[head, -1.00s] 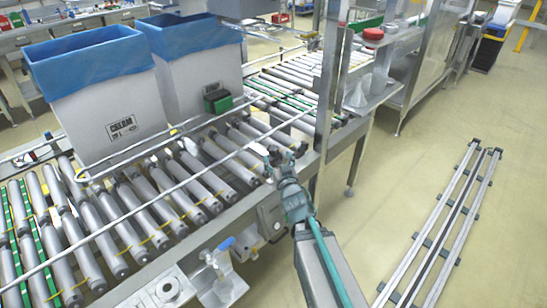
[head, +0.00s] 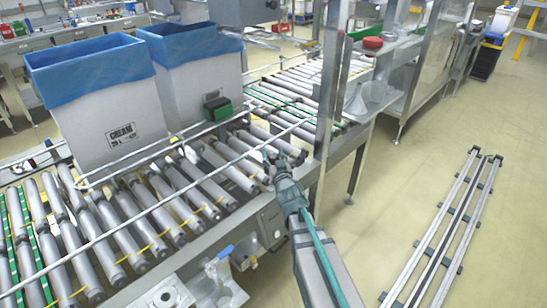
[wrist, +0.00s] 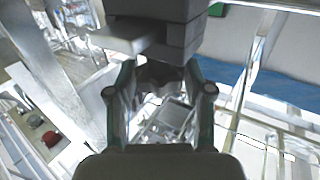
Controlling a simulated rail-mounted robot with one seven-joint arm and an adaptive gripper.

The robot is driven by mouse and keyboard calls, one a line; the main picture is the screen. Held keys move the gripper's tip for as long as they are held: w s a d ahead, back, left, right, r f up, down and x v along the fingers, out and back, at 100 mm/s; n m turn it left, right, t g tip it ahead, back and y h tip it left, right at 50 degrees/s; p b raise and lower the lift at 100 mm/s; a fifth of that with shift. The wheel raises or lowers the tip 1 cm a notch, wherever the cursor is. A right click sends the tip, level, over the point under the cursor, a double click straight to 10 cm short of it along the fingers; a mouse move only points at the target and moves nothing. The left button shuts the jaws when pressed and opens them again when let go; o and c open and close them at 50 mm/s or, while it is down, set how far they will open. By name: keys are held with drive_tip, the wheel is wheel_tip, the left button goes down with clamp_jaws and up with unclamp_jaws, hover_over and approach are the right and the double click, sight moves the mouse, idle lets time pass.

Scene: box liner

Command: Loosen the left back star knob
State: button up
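My gripper (head: 276,158) is at the near side rail of the roller conveyor (head: 225,165), right of the two lined boxes. In the wrist view my gripper (wrist: 160,78) has its two fingers apart, one at each side. A dark shape (wrist: 160,73) shows between them, close to a grey block (wrist: 150,35). I cannot tell whether this shape is the star knob, or whether the fingers touch it. No star knob is clearly made out in the head view; my gripper may hide it.
Two white boxes with blue liners, one in front (head: 100,115) and one behind (head: 195,75), stand on the rollers. A metal post (head: 328,85) rises right of my gripper. A shelf with a red-lidded jar (head: 372,45) is beyond. The floor at right is open around floor rails (head: 445,230).

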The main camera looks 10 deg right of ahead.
drive_tip(key=c, duration=0.6)
drive_tip(key=p, duration=0.4)
drive_tip(key=shift+w+d+r+y, duration=0.1)
drive_tip(key=shift+r+y, duration=0.2)
drive_tip(key=shift+r, duration=0.1)
drive_tip(key=shift+n+p, duration=0.3)
drive_tip(key=shift+p, duration=0.25)
drive_tip(key=y+p, duration=0.1)
drive_tip(key=p, duration=0.5)
drive_tip(key=shift+n+y, duration=0.3)
drive_tip(key=shift+n, duration=0.1)
drive_tip(key=shift+f+y+p, duration=0.25)
drive_tip(key=shift+y+p, duration=0.05)
drive_tip(key=shift+p, duration=0.35)
drive_tip(key=shift+f, duration=0.1)
drive_tip(key=o, duration=1.1)
drive_tip(key=shift+o, duration=0.2)
drive_tip(key=shift+s, duration=0.2)
